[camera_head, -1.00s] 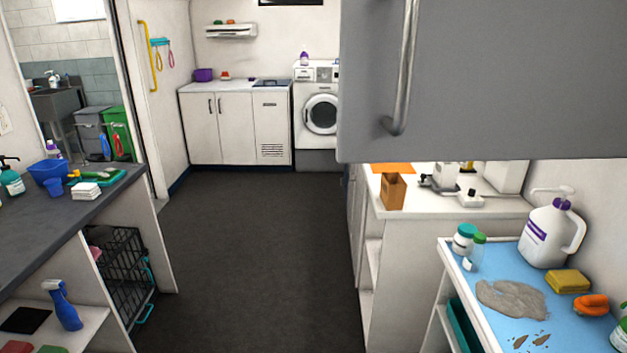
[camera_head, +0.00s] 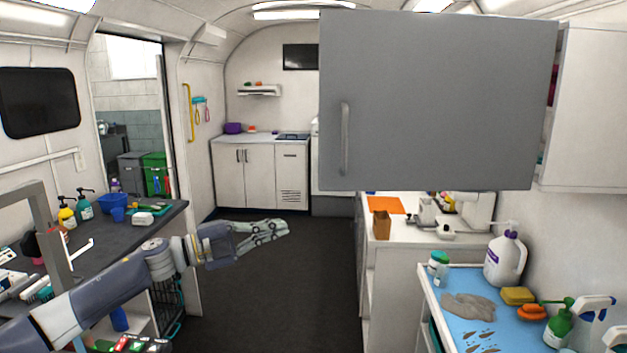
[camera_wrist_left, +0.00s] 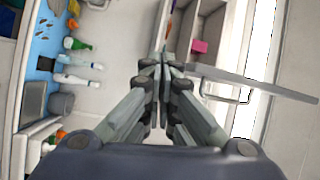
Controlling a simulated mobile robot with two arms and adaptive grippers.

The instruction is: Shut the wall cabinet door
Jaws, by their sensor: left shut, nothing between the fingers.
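The wall cabinet door (camera_head: 435,100) is a grey panel standing open, swung out from the white wall cabinet (camera_head: 588,110) at the upper right. Its vertical bar handle (camera_head: 345,138) is near the panel's left edge. My left gripper (camera_head: 284,228) is shut and empty, below and left of the handle and apart from the door. In the left wrist view the closed fingers (camera_wrist_left: 162,65) point toward the cabinet. There the door (camera_wrist_left: 265,84) shows nearly edge-on with its handle (camera_wrist_left: 228,98), right of the fingers. A pink item (camera_wrist_left: 200,46) is inside the cabinet. My right gripper is out of view.
Below the door are a white counter (camera_head: 400,230) and a blue-topped cart (camera_head: 440,325) with a large jug (camera_head: 503,258) and several bottles. A dark worktop (camera_head: 100,235) with bottles is on the left. The aisle floor (camera_head: 270,300) is clear.

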